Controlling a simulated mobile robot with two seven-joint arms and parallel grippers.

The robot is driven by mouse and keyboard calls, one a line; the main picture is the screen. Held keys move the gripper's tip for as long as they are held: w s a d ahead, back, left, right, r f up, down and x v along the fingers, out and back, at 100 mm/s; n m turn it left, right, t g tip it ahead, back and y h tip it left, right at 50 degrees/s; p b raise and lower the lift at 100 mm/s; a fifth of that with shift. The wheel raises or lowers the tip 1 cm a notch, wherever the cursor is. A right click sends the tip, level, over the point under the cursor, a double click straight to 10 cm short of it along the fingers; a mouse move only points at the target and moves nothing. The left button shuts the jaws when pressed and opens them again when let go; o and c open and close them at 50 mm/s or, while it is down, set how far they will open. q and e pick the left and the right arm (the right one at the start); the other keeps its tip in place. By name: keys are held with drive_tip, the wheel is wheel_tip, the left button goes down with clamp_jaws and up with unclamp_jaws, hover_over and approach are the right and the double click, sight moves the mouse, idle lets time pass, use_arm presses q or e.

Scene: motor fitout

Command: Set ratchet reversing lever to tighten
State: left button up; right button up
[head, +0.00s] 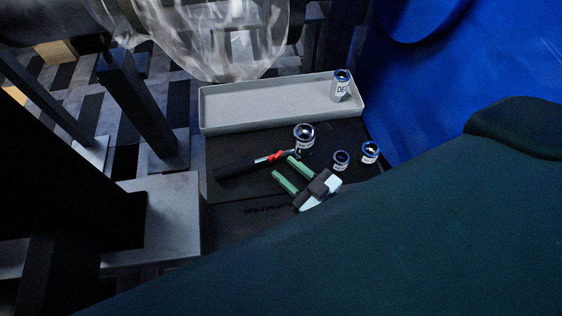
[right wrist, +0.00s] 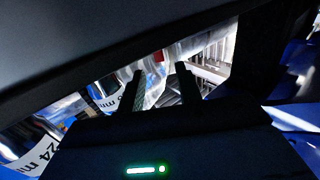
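The ratchet (head: 236,169) lies on the dark work surface in the head view, its black handle toward the left. Its red part (head: 275,155), probably the reversing lever, sits near the metal head end, close to a socket. My right gripper (head: 283,166) is open, its two green fingers pointing at the ratchet from the lower right. The fingertips appear just short of the red part; contact cannot be told. In the right wrist view the gripper (right wrist: 162,78) has a clear gap between its fingers, with a red patch (right wrist: 158,56) and shiny metal beyond. My left gripper is not in view.
A grey tray (head: 225,120) lies behind the ratchet, with a labelled socket (head: 340,87) at its right end. Several sockets stand nearby, including ones at the ratchet head (head: 304,137) and to the right (head: 370,153). A large dark surface (head: 400,220) fills the foreground.

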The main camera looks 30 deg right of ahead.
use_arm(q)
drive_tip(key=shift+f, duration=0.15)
use_arm(e)
drive_tip(key=shift+v, duration=2.35)
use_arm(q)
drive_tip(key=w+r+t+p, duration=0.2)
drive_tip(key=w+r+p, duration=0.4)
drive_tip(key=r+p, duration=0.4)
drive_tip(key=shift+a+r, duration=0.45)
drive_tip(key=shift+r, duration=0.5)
use_arm(e)
drive_tip(key=s+d+f+m+g+h, duration=0.1)
drive_tip(key=s+g, duration=0.3)
drive_tip(key=s, duration=0.5)
drive_tip(key=s+d+f+m+g+h, duration=0.1)
drive_tip(key=s+f+g+h, duration=0.2)
drive_tip(key=s, duration=0.6)
drive_tip(key=shift+d+g, duration=0.2)
drive_tip(key=shift+g, duration=0.4)
drive_tip(key=shift+f, duration=0.1)
